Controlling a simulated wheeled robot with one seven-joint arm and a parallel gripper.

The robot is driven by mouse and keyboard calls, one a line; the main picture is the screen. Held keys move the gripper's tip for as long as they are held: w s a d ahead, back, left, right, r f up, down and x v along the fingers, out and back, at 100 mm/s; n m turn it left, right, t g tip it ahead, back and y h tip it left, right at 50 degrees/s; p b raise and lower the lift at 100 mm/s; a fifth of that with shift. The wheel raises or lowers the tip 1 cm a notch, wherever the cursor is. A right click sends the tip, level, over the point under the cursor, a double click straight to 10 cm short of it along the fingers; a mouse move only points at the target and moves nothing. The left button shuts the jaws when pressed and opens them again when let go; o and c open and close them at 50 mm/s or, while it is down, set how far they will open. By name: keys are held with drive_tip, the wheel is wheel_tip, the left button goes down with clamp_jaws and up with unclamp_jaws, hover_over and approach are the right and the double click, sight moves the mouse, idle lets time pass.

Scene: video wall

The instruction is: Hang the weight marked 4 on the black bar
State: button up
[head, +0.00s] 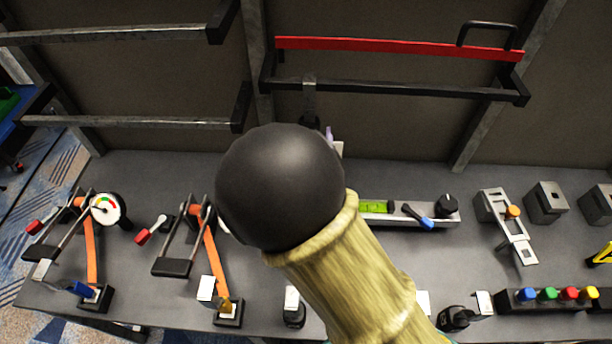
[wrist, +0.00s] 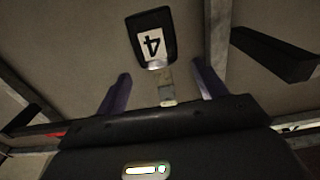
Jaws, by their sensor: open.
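The black bar (head: 400,90) runs across the wall rack in the head view, below a red bar. The weight marked 4 (wrist: 152,38) is a dark block with a white label, in the upper middle of the wrist view. A grey strap (wrist: 167,85) runs from it toward my gripper (wrist: 161,88), whose purple fingers are open, one on each side of the strap, with gaps. In the head view a grey and dark hanger piece (head: 309,85) overlaps the black bar near its left end. My arm hides most of my gripper and the weight's contact there.
The red bar (head: 400,47) is above, with a black handle-like loop (head: 487,32) at its right. Other metal bars (head: 130,122) stick out at the left. The bench (head: 130,180) below carries levers, a gauge (head: 108,209) and coloured buttons (head: 548,294).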

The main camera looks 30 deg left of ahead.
drive_tip(key=p+v, duration=0.4)
drive_tip(key=v, duration=0.8)
drive_tip(key=shift+r, duration=0.1)
idle(0.4)
drive_tip(key=w+d+f+m+g+h+p, duration=0.2)
drive_tip(key=w+d+m+g+h, duration=0.4)
drive_tip(key=w+d, duration=0.85)
drive_tip(key=s+d+r+g+h, duration=0.1)
drive_tip(key=s+d+g, duration=0.1)
drive_tip(key=d, duration=0.5)
drive_tip(key=s+d+r+g+h, duration=0.1)
drive_tip(key=s+d, duration=0.3)
drive_tip(key=d, duration=0.4)
drive_tip(key=s+d+r+g, duration=0.2)
drive_tip(key=s+d+g, duration=0.1)
drive_tip(key=d, duration=0.5)
drive_tip(key=shift+r+g+h, duration=0.35)
drive_tip(key=shift+g+h, duration=0.05)
drive_tip(key=shift+g, duration=0.2)
